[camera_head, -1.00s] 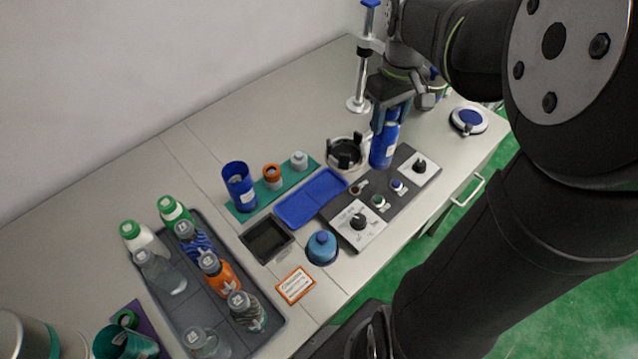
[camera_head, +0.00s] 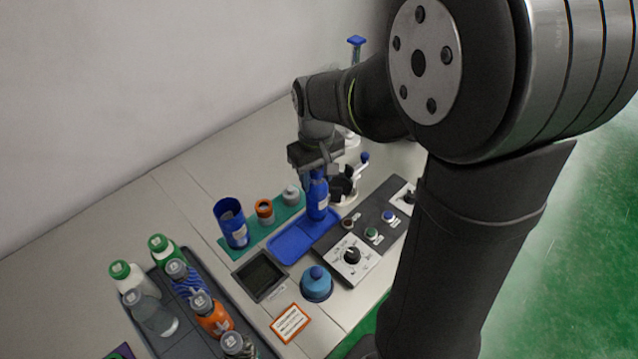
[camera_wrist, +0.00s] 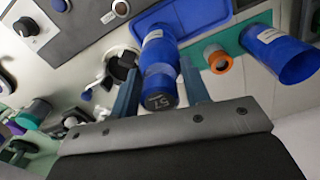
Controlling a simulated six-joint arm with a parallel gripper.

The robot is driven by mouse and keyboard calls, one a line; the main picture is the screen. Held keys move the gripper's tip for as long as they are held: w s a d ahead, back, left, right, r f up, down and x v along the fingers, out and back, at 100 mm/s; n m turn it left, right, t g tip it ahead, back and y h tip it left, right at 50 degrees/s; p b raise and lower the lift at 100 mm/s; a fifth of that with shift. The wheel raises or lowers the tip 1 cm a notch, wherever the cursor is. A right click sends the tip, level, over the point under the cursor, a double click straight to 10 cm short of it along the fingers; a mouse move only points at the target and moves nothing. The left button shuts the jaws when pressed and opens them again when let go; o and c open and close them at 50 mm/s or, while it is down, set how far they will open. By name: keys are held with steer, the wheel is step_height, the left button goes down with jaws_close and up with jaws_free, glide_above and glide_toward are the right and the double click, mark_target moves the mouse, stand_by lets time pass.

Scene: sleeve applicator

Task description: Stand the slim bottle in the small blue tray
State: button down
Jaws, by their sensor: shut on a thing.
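The slim bottle (camera_head: 317,198) is blue with a white label and a dark cap. It is upright, with its lower end over or at the far right end of the small blue tray (camera_head: 290,243). I cannot tell whether its base touches the tray. My gripper (camera_head: 316,172) is shut on the upper part of the bottle. In the wrist view, the bottle (camera_wrist: 159,58) stands between my fingers (camera_wrist: 160,92), its marked cap facing the camera, and the tray (camera_wrist: 205,12) shows beyond it.
A blue cup (camera_head: 231,222), an orange-topped ring (camera_head: 265,210) and a grey-white cap (camera_head: 291,194) stand on a green strip behind the tray. A control panel (camera_head: 372,232) lies to the right. A black-and-white clamp (camera_head: 342,186) stands close right of the bottle. A blue dome (camera_head: 317,283) sits in front.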

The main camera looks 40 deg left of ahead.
steer(key=shift+f, duration=1.75)
steer(key=c, duration=0.8)
jaws_free()
steer(key=shift+f, duration=0.15)
step_height(320, 180, up, 12)
steer(key=shift+r, duration=0.2)
steer(key=shift+f, duration=0.1)
